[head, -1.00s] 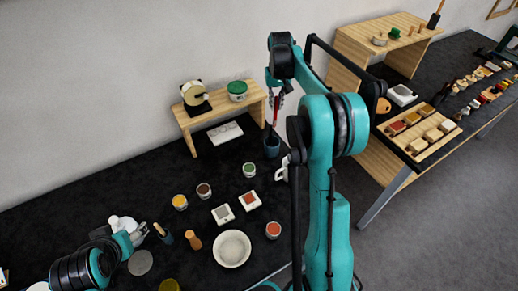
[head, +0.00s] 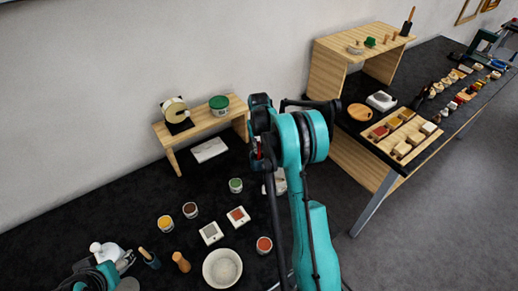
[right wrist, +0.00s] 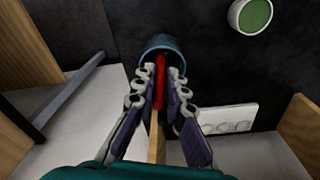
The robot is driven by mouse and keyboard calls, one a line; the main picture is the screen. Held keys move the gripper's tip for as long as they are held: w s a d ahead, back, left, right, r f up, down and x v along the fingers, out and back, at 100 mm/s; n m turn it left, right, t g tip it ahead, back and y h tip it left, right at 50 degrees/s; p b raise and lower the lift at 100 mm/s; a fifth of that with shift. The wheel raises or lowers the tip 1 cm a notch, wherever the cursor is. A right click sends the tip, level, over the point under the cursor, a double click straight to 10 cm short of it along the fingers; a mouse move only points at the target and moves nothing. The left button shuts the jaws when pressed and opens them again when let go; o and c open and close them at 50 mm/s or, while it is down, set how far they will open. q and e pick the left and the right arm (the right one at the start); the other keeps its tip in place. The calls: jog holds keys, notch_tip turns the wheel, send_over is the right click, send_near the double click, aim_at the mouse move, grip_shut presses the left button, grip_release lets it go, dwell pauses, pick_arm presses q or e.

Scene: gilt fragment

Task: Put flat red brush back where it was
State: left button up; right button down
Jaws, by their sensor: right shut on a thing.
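In the right wrist view the flat red brush (right wrist: 159,88) lies between the fingers of my right gripper (right wrist: 160,78), which is shut on it. Its red part points toward a blue-grey cup (right wrist: 163,43) and its pale wooden part (right wrist: 155,140) points back toward my wrist. The red end overlaps the cup's mouth; I cannot tell how deep it is. In the head view my right gripper (head: 257,157) is mostly behind my own arm, and the cup is hidden there. My left gripper (head: 124,262) is at the lower left, too small to tell its state.
A small wooden shelf (head: 203,128) stands behind the cup area, with a white tile (head: 209,150) beneath. Paint jars, a red pan (head: 237,216), a grey pan (head: 211,233) and a pale bowl (head: 222,268) stand in front. A green-filled jar (right wrist: 254,13) is near the cup.

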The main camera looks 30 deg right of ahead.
jog(key=shift+f, duration=0.1)
jog(key=shift+f, duration=0.1)
jog(key=c, duration=1.6)
grip_release()
